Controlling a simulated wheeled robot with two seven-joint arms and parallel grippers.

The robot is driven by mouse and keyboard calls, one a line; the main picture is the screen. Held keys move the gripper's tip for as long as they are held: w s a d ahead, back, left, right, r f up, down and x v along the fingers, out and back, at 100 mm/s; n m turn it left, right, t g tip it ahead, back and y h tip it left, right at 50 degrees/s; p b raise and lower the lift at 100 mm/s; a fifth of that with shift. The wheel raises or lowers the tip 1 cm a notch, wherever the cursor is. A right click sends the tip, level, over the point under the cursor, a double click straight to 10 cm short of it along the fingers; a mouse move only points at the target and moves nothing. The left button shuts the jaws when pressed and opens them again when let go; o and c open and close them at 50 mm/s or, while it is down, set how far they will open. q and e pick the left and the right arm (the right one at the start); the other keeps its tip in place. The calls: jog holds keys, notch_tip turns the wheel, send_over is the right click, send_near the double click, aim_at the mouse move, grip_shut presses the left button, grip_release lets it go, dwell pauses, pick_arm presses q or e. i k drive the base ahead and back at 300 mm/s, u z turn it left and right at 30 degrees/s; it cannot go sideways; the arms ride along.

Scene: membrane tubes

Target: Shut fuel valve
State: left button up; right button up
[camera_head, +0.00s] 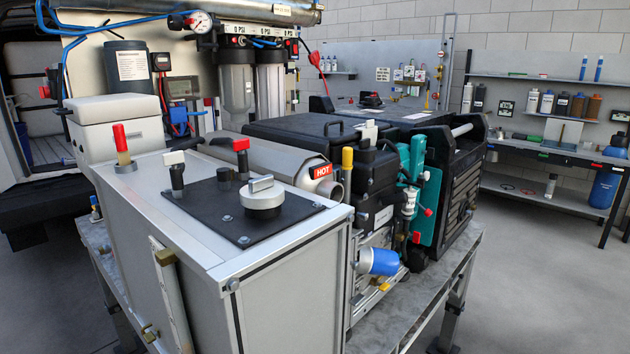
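A grey metal tank (190,245) fills the left foreground. On its top are several fittings: an upright red-handled lever (121,139) at the left corner, a black-stemmed valve with a pale T-handle (175,163), a similar valve with a red handle (241,150), and a round silver cap (261,197) with a bar grip. The last three sit on or by a black plate (202,213). No label shows which one is the fuel valve, and I cannot tell whether any is open or shut. Neither of my grippers is in view.
An engine with a blue filter (379,262) and a muffler marked HOT (290,164) adjoins the tank on a metal stand (400,322). Filter housings (236,85) and a gauge (200,22) stand behind. Shelves (560,78) line the right wall. The floor at right is clear.

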aim_at(415, 236)
jog(key=k, duration=0.5)
jog(key=z, duration=0.95)
jog(key=i, duration=0.7)
jog(key=u, duration=1.05)
